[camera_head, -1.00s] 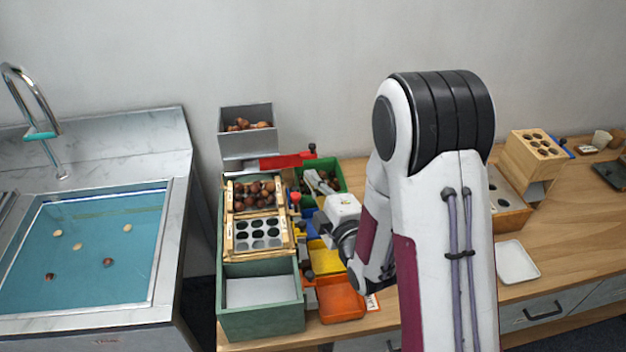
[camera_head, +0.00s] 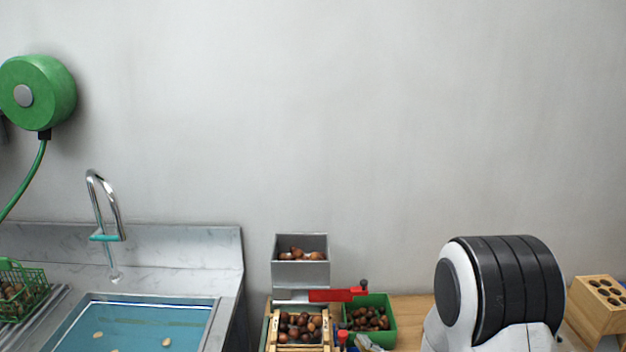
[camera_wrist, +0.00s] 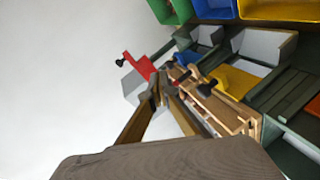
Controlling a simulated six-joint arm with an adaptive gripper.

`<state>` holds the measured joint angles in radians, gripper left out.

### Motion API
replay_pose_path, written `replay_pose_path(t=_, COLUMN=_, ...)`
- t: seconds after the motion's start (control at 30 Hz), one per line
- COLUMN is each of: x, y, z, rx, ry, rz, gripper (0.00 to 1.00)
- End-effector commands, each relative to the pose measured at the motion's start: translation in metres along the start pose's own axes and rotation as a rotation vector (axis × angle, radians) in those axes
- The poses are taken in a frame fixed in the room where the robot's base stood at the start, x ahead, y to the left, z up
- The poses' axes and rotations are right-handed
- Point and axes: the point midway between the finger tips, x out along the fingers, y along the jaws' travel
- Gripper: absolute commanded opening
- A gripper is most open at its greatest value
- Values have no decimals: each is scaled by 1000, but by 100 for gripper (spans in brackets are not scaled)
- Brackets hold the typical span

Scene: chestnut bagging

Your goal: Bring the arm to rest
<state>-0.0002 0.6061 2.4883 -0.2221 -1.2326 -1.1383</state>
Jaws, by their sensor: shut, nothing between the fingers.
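My arm (camera_head: 495,290) shows at the lower right in the head view, with only its black-and-white upper joint in frame. My gripper (camera_wrist: 161,90) does not show in the head view. In the wrist view its fingers come together, shut and empty, over a tilted view of the bench. A wooden frame (camera_wrist: 215,103) and a red lever (camera_wrist: 138,64) with a black knob appear beyond the fingers. The gap between the fingers and these things cannot be told.
A grey hopper (camera_head: 300,270) of chestnuts stands above a wooden rack (camera_head: 328,326). A green bin (camera_head: 385,311) of chestnuts is beside it. A wooden block with holes (camera_head: 601,306) stands right of my arm. A water-filled sink (camera_head: 213,322) lies left. A yellow tray (camera_wrist: 237,81) shows in the wrist view.

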Motion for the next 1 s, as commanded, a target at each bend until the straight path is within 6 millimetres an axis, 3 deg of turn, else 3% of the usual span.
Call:
replay_pose_path(t=0.2, x=-6, y=-45, z=25, rx=144, ry=-113, rz=-170, gripper=0)
replay_pose_path(t=0.4, x=-21, y=-69, z=42, rx=268, ry=-224, rz=-290, gripper=0)
replay_pose_path(t=0.7, x=-54, y=-84, z=56, rx=445, ry=-399, rz=-414, gripper=0)
replay_pose_path(t=1.0, x=-98, y=-83, z=61, rx=614, ry=-577, rz=-491, gripper=0)
